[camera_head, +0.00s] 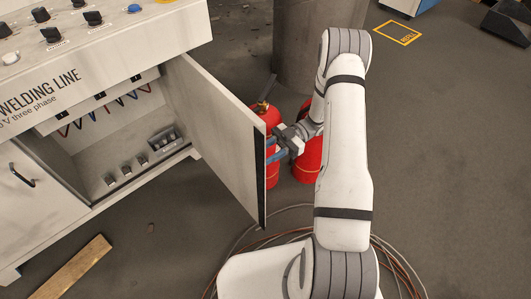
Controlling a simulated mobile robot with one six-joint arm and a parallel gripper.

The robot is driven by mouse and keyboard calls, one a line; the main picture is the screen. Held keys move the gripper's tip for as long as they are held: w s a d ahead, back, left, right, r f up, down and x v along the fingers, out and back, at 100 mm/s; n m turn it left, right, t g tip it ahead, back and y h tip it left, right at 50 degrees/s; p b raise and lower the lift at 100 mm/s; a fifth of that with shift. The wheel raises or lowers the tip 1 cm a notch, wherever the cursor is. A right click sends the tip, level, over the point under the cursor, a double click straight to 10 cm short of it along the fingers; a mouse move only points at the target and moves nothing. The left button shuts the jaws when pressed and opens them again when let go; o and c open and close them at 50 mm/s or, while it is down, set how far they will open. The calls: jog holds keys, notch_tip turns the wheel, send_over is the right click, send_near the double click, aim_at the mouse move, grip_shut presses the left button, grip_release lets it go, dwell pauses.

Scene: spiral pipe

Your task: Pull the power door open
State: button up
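The power door (217,137) is a flat light-grey panel on the front of the welding-line cabinet (130,30). It stands swung well out, with the cabinet's inside showing to its left. Its dark free edge (260,190) faces me. My gripper (273,149) is at the outer side of the door, by its free edge, with bluish fingers close to the panel. The door's handle is hidden behind the panel. I cannot tell whether the fingers are closed on anything or touching the door.
Red fire extinguishers (308,161) stand behind my gripper, close to a grey pillar (300,50). Cables (397,262) lie coiled on the floor around my arm. A wooden plank (72,270) lies at lower left. A closed door with a black handle (22,175) is at left.

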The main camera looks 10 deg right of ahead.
jog(key=p+v, duration=0.1)
jog(key=v, duration=0.6)
jog(key=shift+d+p, duration=0.2)
jog(key=shift+p, duration=0.15)
jog(key=shift+w, duration=0.1)
